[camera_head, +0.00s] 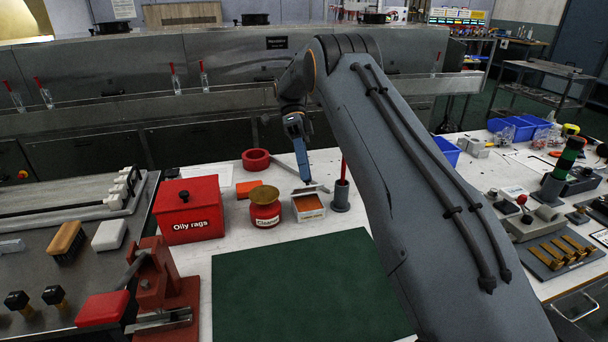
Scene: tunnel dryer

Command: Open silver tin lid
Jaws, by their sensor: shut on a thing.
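The silver tin (310,215) is a small box on the white bench, just behind the green mat, with orange-brown contents showing in its open top. Its lid (318,188) shows as a thin pale edge at the back of the tin, tilted up; whether it still joins the tin is too small to tell. My gripper (307,181) points down from above and is shut on the lid at the back of the tin. The fingertips are small, and the grip itself is partly hidden.
A red Cleaner pot (265,214) stands close left of the tin, and a grey holder with a red stick (341,195) close right. A red Oily rags bin (188,210) and red ring (256,160) are further left. The green mat (300,290) in front is clear.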

